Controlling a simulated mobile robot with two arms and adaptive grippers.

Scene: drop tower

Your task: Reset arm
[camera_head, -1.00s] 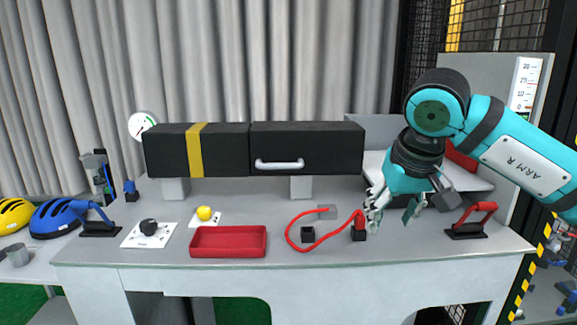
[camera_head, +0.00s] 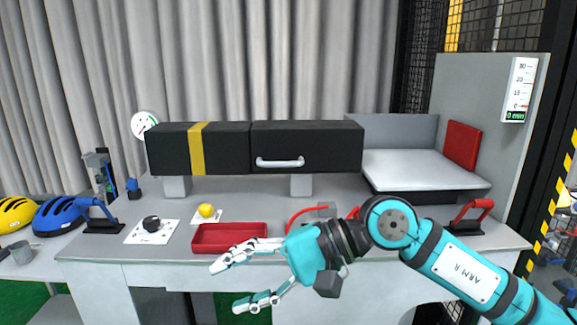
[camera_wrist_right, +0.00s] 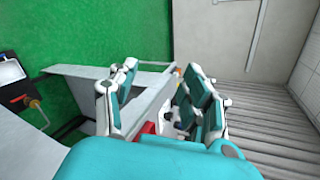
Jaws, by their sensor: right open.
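My right gripper (camera_head: 238,282) is open and empty, in front of the table's front edge in the head view, with its fingers pointing left. It is below and in front of the red tray (camera_head: 205,238), partly overlapping it in the picture. In the right wrist view the right gripper's fingers (camera_wrist_right: 150,105) are spread apart with nothing between them. My right arm comes in from the lower right and hides part of the red cable (camera_head: 305,213). My left gripper is not in view.
The grey table (camera_head: 110,252) carries a black box with a white handle (camera_head: 280,162), a yellow ball (camera_head: 206,210), a black knob (camera_head: 151,224) and red-handled (camera_head: 478,206) and blue-handled (camera_head: 98,208) levers. A white platform (camera_head: 425,168) with a red pad (camera_head: 462,146) stands at right. Helmets (camera_head: 60,215) lie at left.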

